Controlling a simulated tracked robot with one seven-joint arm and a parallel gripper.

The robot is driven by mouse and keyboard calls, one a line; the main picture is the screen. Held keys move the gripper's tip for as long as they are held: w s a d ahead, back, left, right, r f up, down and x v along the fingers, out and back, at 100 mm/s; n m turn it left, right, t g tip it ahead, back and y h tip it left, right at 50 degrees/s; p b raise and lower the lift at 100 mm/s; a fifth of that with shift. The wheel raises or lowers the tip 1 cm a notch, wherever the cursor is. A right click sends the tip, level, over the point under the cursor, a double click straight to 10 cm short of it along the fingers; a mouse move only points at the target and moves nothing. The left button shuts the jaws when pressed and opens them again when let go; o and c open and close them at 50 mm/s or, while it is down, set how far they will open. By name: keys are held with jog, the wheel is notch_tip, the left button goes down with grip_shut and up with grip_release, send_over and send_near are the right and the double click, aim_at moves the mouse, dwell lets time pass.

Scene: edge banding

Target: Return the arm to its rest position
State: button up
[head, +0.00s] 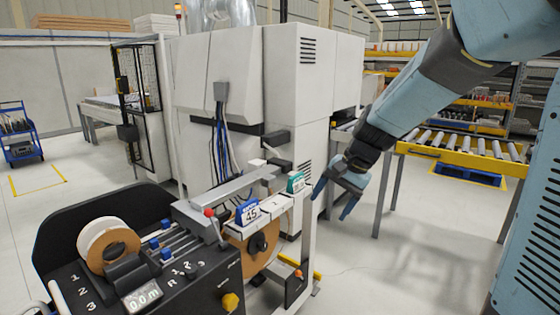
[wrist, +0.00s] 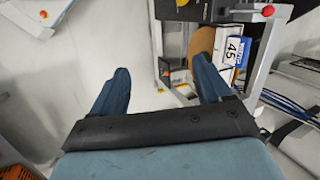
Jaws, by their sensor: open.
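My blue arm comes in from the upper right in the head view. My gripper (head: 333,200) hangs open and empty at its end, just right of the banding machine's front frame. In the wrist view my gripper (wrist: 163,92) shows two blue fingers spread apart with pale floor between them. The right finger overlaps the machine frame in the picture; I cannot tell whether they touch.
The banding cart (head: 190,265) with tape rolls, a blue 45 tag (head: 248,213) and a green tag (head: 296,182) stands close. A large white cabinet (head: 305,75) is behind it. A yellow roller conveyor (head: 462,154) lies right. Floor below my gripper is clear.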

jog(key=s+d+r+n+t+h, duration=0.1)
jog(key=s+d+r+n, duration=0.1)
jog(key=s, duration=0.4)
jog(key=s+d+r+n+t+h, duration=0.1)
jog(key=s+d+r+n+h, duration=0.1)
jog(key=s+d, duration=0.3)
jog(key=s+d+r+n+t+h, duration=0.1)
jog(key=s+d+r+t, duration=0.1)
jog(key=s, duration=0.6)
jog(key=shift+d+r+n+h, duration=0.3)
jog(key=shift+d+r+n, duration=0.1)
jog(key=shift+d+r, duration=0.45)
jog(key=shift+c, duration=0.2)
